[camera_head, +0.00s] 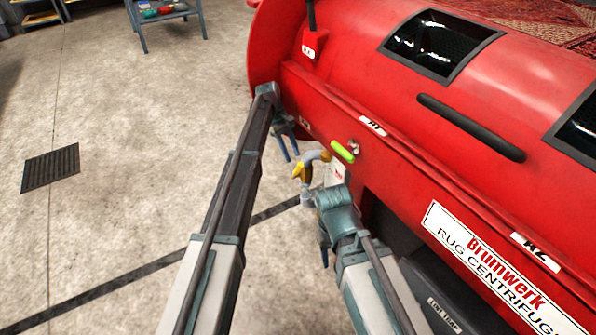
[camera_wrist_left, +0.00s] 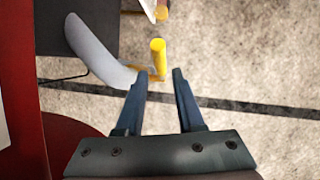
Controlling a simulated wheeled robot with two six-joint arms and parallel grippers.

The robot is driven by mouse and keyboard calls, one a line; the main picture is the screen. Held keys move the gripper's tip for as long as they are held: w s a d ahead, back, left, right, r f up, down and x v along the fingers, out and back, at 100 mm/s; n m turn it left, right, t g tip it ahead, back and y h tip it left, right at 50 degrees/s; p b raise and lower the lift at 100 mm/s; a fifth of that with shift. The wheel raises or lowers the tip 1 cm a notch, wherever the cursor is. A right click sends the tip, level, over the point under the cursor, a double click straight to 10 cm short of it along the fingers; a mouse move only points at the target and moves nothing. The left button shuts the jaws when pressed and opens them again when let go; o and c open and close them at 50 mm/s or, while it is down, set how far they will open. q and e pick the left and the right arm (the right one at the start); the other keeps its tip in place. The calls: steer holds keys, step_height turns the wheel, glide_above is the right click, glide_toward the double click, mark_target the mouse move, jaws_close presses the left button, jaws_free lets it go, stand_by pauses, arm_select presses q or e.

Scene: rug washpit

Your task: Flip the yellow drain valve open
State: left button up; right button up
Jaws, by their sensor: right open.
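The yellow drain valve (camera_head: 300,172) sits by the end of a bent grey pipe (camera_head: 314,157) at the lower left end of the red machine. In the left wrist view its yellow handle (camera_wrist_left: 158,54) lies just beyond my fingertips, with the grey pipe (camera_wrist_left: 92,50) to its left. My left gripper (camera_head: 291,158) is open and empty, near the valve; its two spread fingers (camera_wrist_left: 160,74) show in the wrist view. I cannot tell whether they touch the handle. My right gripper (camera_head: 324,242) is near the machine, below the valve in the picture, its fingers mostly hidden by its wrist.
The red rug centrifuge (camera_head: 345,80) fills the right side, with a lime-green handle (camera_head: 342,151) close to the valve. A floor drain grate (camera_head: 51,168) lies at the left. A small table (camera_head: 168,14) stands at the back. The concrete floor at left is mostly clear.

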mark_target(298, 169)
arm_select(q)
steer(key=b+x, duration=0.7)
steer(key=shift+s+f, duration=0.1)
steer(key=shift+f, duration=0.2)
steer(key=shift+r, duration=0.1)
jaws_close()
stand_by(1.3)
